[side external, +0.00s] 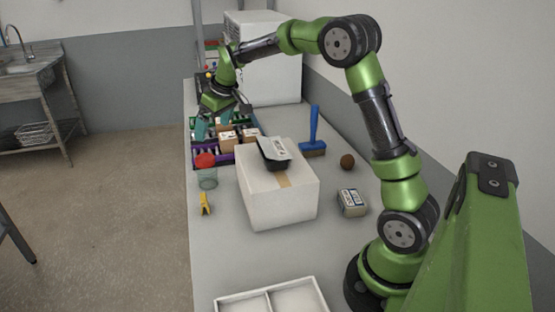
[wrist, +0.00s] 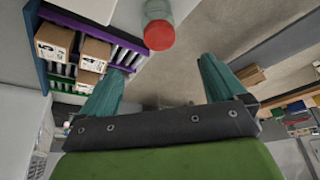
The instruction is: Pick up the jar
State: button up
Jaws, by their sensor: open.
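The jar (side external: 208,178) is clear glass with a red lid. It stands upright on the bench near the left edge, left of the white box, in the side view. In the wrist view the jar (wrist: 158,28) shows at the top, lid towards me, ahead of my fingers. My gripper (side external: 216,128) is above the far left part of the bench, beyond the jar, over the edge of the roller rack. In the wrist view my gripper (wrist: 160,80) has two teal fingers spread wide with nothing between them. The fingers do not touch the jar.
A roller rack (wrist: 118,38) with small brown cartons lies beside the jar. A large white box (side external: 278,198) with a black tray on top stands to its right. A yellow clip (side external: 206,204) lies in front of the jar. The bench edge is close on the left.

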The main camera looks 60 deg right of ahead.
aim_at(205, 158)
jog(key=x, duration=1)
jog(key=shift+f, duration=0.3)
jog(key=shift+x, duration=2.65)
jog(key=shift+w+d, duration=0.1)
jog(key=shift+w, duration=0.05)
jog(key=shift+c, duration=0.3)
jog(key=shift+r, duration=0.1)
jog(key=c, duration=1.2)
